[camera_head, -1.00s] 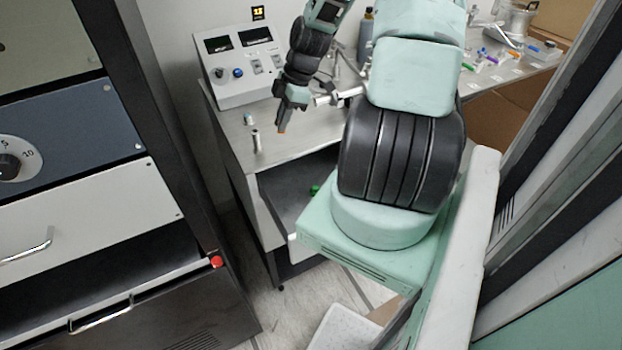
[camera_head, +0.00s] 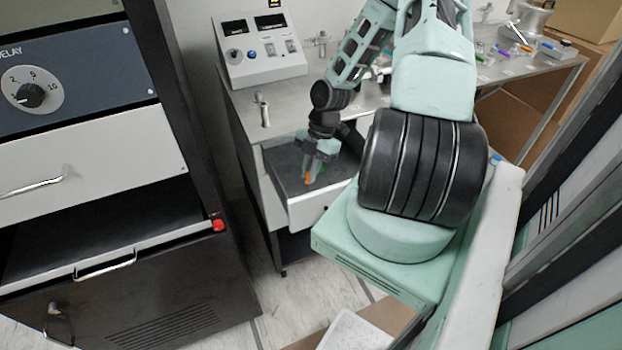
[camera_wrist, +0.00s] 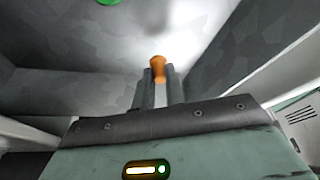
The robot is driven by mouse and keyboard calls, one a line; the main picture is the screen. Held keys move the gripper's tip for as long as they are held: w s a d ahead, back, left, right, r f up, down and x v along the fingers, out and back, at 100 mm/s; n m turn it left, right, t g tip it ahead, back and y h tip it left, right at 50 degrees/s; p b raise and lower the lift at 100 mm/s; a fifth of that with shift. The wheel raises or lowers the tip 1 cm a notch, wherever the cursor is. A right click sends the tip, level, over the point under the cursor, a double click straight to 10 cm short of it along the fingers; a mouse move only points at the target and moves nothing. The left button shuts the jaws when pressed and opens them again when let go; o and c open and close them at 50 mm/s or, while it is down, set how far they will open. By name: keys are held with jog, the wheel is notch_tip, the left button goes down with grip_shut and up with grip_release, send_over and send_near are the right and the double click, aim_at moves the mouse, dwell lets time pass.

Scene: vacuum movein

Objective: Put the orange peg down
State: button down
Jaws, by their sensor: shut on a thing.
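The orange peg (camera_wrist: 158,68) is between the two fingers of my gripper (camera_wrist: 159,84) in the wrist view, and its rounded end sticks out past the fingertips. My gripper is shut on it. In the head view, my gripper (camera_head: 313,172) points down inside the open drawer (camera_head: 285,170) of the bench, with the orange peg (camera_head: 308,181) at its tip. Whether the peg touches the drawer floor I cannot tell. A green object (camera_wrist: 108,2) lies in the drawer at the top edge of the wrist view; it shows partly behind my gripper in the head view (camera_head: 322,168).
The drawer's walls surround my gripper closely. A small metal cylinder (camera_head: 264,112) stands on the bench top (camera_head: 240,97) near a control box (camera_head: 262,60). Several coloured pegs lie on the bench at the far right. A dark cabinet (camera_head: 140,270) stands at left.

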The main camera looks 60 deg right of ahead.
jog(key=shift+f, duration=1.7)
jog(key=shift+f, duration=0.1)
jog(key=c, duration=1.4)
grip_release()
jog(key=shift+c, duration=0.2)
jog(key=v, duration=1.2)
